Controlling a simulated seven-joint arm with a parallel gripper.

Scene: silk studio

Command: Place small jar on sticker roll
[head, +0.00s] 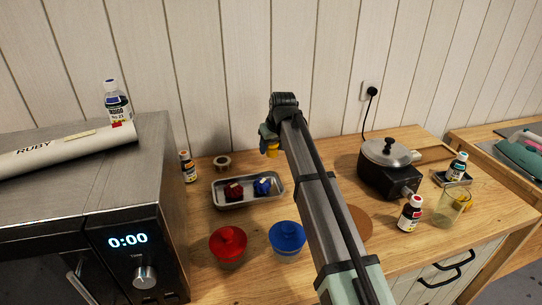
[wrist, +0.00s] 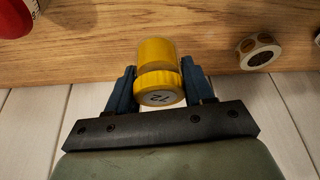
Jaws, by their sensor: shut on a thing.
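My gripper (wrist: 158,88) is shut on a small yellow jar (wrist: 158,52), with blue fingers on both sides of its lid, which has a round label marked 72. In the head view the yellow jar (head: 271,152) hangs under my gripper (head: 268,141), above the table near the back wall. The sticker roll (head: 222,162) lies on the table behind the metal tray, to the left of the held jar. In the wrist view the sticker roll (wrist: 260,52) is to the right of the jar and apart from it.
A metal tray (head: 233,203) holds a red and a blue item. A dark bottle (head: 187,166) stands left of the roll, beside the oven (head: 130,230). A red bowl (head: 228,245) and a blue bowl (head: 287,238) sit in front. A pot (head: 390,153) stands on a burner at right.

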